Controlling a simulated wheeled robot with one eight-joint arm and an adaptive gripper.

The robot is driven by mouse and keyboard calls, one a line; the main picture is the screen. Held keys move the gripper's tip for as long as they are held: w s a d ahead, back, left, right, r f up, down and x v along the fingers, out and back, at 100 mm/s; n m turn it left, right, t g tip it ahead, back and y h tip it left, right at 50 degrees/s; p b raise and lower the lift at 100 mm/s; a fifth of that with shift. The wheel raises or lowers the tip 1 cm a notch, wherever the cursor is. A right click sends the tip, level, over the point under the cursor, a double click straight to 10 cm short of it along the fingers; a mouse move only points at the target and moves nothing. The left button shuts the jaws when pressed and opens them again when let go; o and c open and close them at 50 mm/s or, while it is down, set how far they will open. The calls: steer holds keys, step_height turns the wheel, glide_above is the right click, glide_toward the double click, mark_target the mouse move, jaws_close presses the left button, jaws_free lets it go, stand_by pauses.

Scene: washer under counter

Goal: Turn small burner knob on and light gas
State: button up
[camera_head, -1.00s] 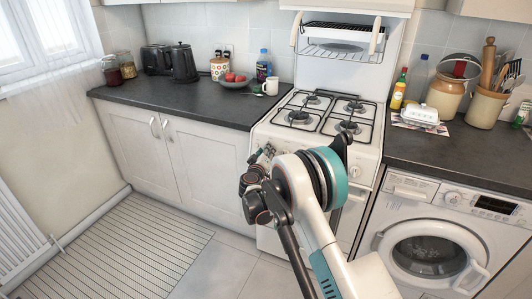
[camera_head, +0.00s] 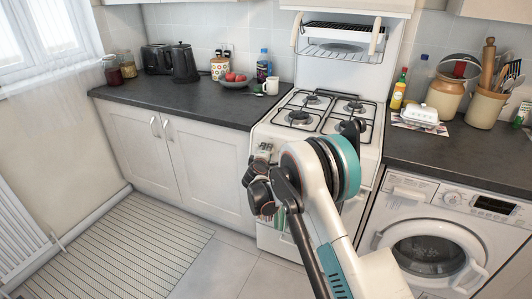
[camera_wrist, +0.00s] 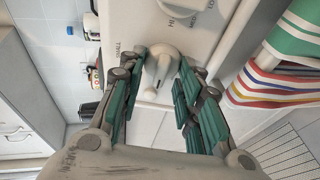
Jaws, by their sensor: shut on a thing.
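The gas cooker (camera_head: 275,133) stands between the dark counter and the washing machine, with burners under black pan supports (camera_head: 302,118). A second round knob (camera_wrist: 187,9) shows at the top of the wrist view. In the head view my arm hides the fingertips and much of the front panel. No flame shows on the burners.
A striped towel (camera_wrist: 268,88) hangs close to the right of my fingers in the wrist view. The washing machine (camera_head: 430,245) is at the right. A cream cupboard (camera_head: 185,160) is at the left. The floor mat (camera_head: 140,245) is clear.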

stand_by(0.3)
steer(key=o, duration=1)
steer(key=shift+c, duration=0.2)
steer(key=v, duration=1.2)
steer(key=shift+a, duration=0.1)
jaws_close()
stand_by(0.5)
